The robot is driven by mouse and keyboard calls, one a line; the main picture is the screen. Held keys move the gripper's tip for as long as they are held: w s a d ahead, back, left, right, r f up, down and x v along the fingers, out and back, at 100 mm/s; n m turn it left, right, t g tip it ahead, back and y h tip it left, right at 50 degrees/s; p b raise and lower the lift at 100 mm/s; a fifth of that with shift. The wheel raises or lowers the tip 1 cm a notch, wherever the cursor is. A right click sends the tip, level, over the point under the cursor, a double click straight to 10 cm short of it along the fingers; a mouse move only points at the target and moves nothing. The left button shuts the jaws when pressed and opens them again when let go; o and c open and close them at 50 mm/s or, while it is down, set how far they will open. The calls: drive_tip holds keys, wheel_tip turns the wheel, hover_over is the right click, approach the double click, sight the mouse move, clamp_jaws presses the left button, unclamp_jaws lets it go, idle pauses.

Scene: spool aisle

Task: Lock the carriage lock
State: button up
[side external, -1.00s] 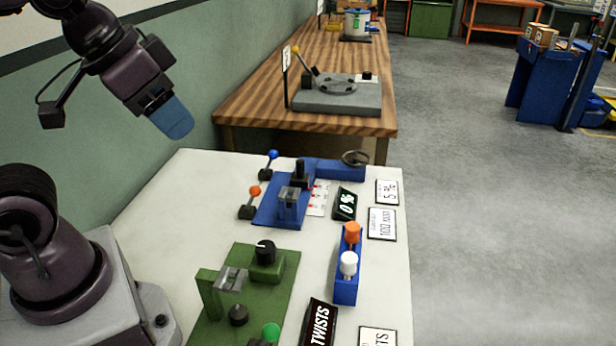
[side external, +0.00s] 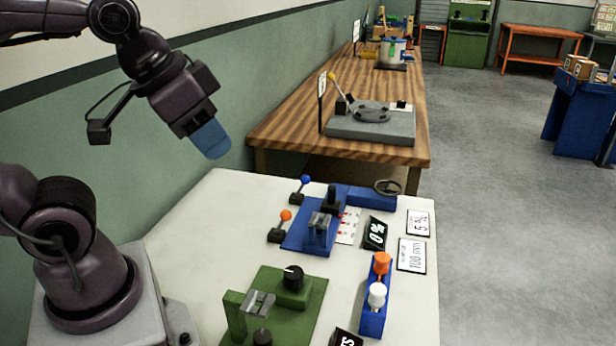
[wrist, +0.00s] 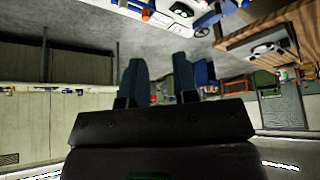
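In the side external view, a blue fixture (side external: 297,237) on the white table carries a grey clamp-like block (side external: 318,222) and a black post (side external: 332,198). Beside it on the left stand an orange-knobbed lever (side external: 280,229) and a blue-knobbed lever (side external: 300,190), both leaning to the upper right. No label shows which one is the carriage lock. My gripper (side external: 210,141) hangs in the air to the left of and above the fixture, touching nothing. In the wrist view my gripper's (wrist: 159,70) two blue fingers stand apart with nothing between them.
A green fixture (side external: 305,302) with a black knob stands nearer the camera. A blue block with orange and white knobs (side external: 371,318) is to its right. A 0% display (side external: 375,234), sign cards and a handwheel (side external: 388,187) lie nearby. A wooden bench (side external: 285,125) stands behind.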

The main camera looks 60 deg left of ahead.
drive_tip(key=shift+w+f, duration=0.1)
drive_tip(key=shift+f, duration=0.25)
drive_tip(key=c, duration=0.3)
drive_tip(key=w+a+f+g, duration=0.1)
drive_tip(key=w+a+f, duration=0.1)
drive_tip(key=w, duration=0.2)
drive_tip(key=w+a+f+g+y, duration=0.1)
drive_tip(key=w+a+f+g, duration=0.1)
drive_tip(key=w+f, duration=0.1)
drive_tip(key=w+a+f+g, duration=0.1)
drive_tip(key=w+f, duration=0.1)
drive_tip(key=w, duration=0.2)
drive_tip(key=shift+w+a+f+g, duration=0.25)
drive_tip(key=shift+w+a+g, duration=0.15)
clamp_jaws()
drive_tip(key=w+a+f+m+y, duration=0.1)
drive_tip(key=w+a+f+m, duration=0.1)
drive_tip(key=w+a+f, duration=0.3)
drive_tip(key=w+a+f+m+y, duration=0.1)
drive_tip(key=w+a+f, duration=0.4)
drive_tip(key=w, duration=0.5)
drive_tip(key=shift+f+m+y, duration=0.4)
drive_tip(key=shift+f+y, duration=0.05)
drive_tip(key=shift+y, duration=0.35)
drive_tip(key=shift+w, duration=0.1)
